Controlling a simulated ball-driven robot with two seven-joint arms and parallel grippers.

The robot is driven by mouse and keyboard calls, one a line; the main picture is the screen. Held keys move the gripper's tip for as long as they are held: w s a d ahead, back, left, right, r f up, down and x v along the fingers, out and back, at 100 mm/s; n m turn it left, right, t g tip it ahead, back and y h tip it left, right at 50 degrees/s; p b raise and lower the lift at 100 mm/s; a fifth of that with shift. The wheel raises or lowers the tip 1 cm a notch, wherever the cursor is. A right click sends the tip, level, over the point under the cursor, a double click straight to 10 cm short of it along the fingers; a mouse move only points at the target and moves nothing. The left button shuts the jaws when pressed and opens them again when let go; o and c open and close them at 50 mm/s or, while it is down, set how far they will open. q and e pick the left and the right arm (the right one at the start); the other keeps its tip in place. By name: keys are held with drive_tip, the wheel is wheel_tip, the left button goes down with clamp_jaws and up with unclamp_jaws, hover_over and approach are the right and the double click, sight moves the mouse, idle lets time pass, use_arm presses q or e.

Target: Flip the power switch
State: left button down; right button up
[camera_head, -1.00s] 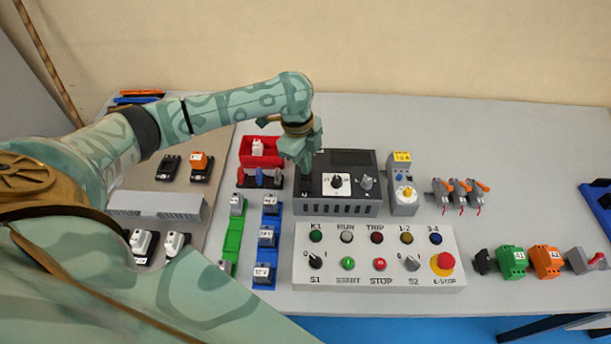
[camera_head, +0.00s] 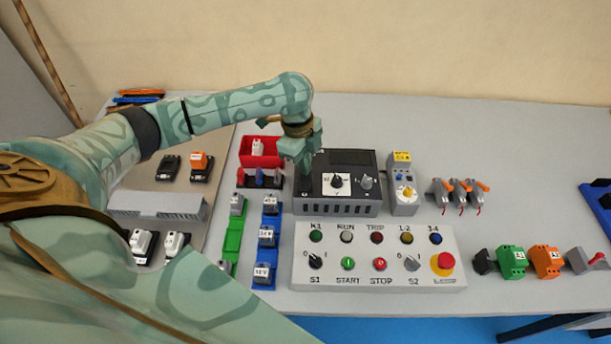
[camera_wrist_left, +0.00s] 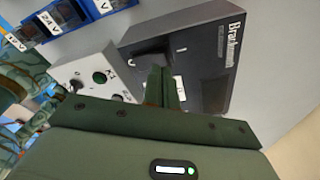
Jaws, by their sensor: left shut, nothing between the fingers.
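The dark grey device (camera_head: 345,207) stands behind the control panel. It carries a white-plated black knob (camera_head: 336,181), a grey knob (camera_head: 366,181) and a dark display. In the left wrist view, a raised black switch (camera_wrist_left: 152,50) sits on the device's face (camera_wrist_left: 206,30), with an "I" mark beside it. My left gripper (camera_head: 305,172) is shut and empty over the device's left end and hides part of it. In the left wrist view its closed fingers (camera_wrist_left: 162,80) point at the switch and overlap its near edge; I cannot tell whether they touch. My right gripper is not in view.
The white control panel (camera_head: 380,270) with buttons, selectors and a red emergency stop lies in front. A red bin (camera_head: 244,157) and blue and green rails stand left. A grey breaker (camera_head: 404,203) and several orange-levered parts stand right.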

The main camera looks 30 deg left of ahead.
use_arm(q)
drive_tip(key=shift+f, duration=0.85)
drive_tip(key=shift+r, duration=0.1)
wheel_tip(320, 180, up, 7)
drive_tip(key=p, duration=0.8)
idle(0.7)
